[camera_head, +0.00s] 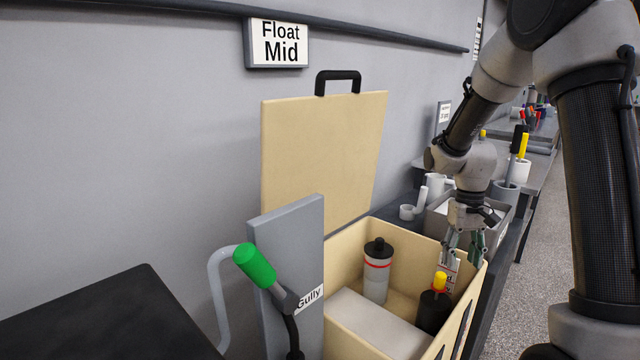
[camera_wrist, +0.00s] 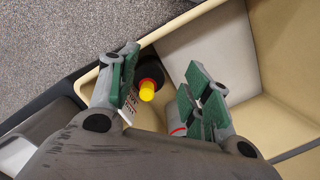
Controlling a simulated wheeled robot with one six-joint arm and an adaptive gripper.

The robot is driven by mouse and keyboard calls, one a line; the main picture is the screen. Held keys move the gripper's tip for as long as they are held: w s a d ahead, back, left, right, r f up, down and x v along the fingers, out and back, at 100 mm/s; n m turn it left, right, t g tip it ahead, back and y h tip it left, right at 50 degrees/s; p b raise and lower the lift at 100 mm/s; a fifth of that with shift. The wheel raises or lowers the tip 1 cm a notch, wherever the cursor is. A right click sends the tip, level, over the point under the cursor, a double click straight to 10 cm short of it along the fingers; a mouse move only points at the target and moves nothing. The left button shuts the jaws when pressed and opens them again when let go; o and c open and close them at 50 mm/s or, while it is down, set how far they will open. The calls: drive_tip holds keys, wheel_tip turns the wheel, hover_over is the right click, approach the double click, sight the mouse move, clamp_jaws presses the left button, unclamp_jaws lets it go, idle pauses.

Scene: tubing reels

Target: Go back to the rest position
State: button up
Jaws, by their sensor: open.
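My gripper (camera_head: 463,240) is at the right end of my arm in the head view, pointing down over the right side of a cream box (camera_head: 345,340). In the wrist view its green-padded fingers (camera_wrist: 165,92) stand apart with a gap between them. A black bottle with a yellow cap (camera_head: 434,308) stands in the box; in the wrist view the bottle with its yellow cap (camera_wrist: 148,88) shows beyond the fingers. A white item with red print (camera_head: 447,272) is just under the fingers; whether they touch it I cannot tell.
A white bottle with a black cap (camera_head: 376,272) and a pale block (camera_head: 375,325) are in the box. Its lid (camera_head: 322,155) stands upright behind. A grey panel (camera_head: 288,270) with a green handle (camera_head: 254,264) is at left. Grey bins (camera_head: 437,222) and cups stand behind my gripper.

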drive_tip(key=s+r+t, duration=0.6)
drive_tip(key=s+r, duration=1.2)
drive_tip(key=s, duration=0.4)
drive_tip(key=shift+s+a+r, duration=0.2)
drive_tip(key=shift+a+r, duration=0.05)
drive_tip(key=shift+r, duration=0.05)
idle(1.7)
